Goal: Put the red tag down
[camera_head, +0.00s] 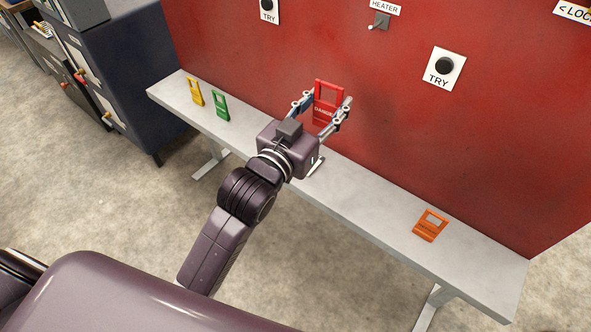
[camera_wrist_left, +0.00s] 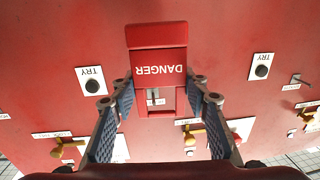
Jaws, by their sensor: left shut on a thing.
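The red tag (camera_head: 323,114) carries the white word DANGER and has a window cut in one end. My left gripper (camera_head: 327,108) is shut on the red tag and holds it by its sides, in front of the red wall panel and over the bench (camera_head: 375,199). The left wrist view shows the red tag (camera_wrist_left: 157,55) with its lettering upside down, between the fingers of the left gripper (camera_wrist_left: 163,97). I cannot tell how far the tag is above the bench top. My right gripper is not in view.
A yellow tag (camera_head: 195,92) and a green tag (camera_head: 220,106) stand at the bench's left end. An orange tag (camera_head: 430,226) lies toward the right end. The bench between is clear. The red panel (camera_head: 400,115) rises behind, with TRY buttons and a HEATER switch (camera_head: 379,21).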

